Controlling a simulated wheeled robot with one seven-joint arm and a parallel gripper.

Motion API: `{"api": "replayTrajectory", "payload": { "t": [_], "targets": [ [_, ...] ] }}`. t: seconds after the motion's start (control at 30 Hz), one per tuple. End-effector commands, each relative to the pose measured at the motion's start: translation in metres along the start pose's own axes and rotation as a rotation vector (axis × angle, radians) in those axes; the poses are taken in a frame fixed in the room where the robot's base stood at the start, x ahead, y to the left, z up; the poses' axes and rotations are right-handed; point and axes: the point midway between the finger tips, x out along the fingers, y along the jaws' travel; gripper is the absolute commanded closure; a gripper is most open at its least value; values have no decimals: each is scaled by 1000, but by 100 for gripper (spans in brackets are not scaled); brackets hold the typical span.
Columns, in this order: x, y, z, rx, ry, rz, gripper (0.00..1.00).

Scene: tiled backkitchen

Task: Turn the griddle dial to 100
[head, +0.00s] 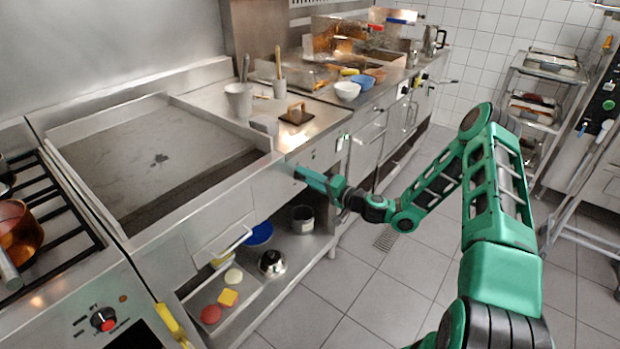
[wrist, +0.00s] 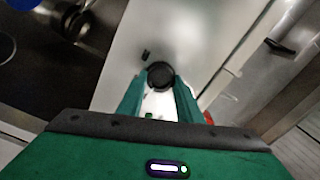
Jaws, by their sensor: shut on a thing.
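The griddle (head: 151,157) is a wide flat steel plate set in the counter at the left of the head view. Its dial (wrist: 160,74) is a round black knob on the pale front panel, seen in the wrist view. My gripper (head: 300,172) reaches the front panel at the griddle's right end. In the wrist view my green gripper (wrist: 158,86) has one finger on each side of the dial, shut on it. The gripper hides the dial in the head view. The dial's markings and setting cannot be read.
A stove with a copper pot (head: 19,232) stands at left. Below the griddle, an open shelf holds a tray (head: 232,318) of food, a blue bowl (head: 258,234) and a shiny pot (head: 272,262). A wheeled rack (head: 545,100) stands at right. The tiled floor between is clear.

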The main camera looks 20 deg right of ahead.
Motion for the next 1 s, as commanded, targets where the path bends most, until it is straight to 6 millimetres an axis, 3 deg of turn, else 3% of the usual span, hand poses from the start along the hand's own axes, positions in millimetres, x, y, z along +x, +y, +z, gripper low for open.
{"api": "replayTrajectory", "payload": {
  "t": [0.63, 0.67, 0.73, 1.0],
  "targets": [
    [0, 3, 1, -53, -2, 6, 90],
    [0, 3, 1, -53, -2, 6, 63],
    [0, 3, 1, -53, -2, 6, 49],
    [0, 1, 1, -51, -2, 3, 49]
  ]
}}
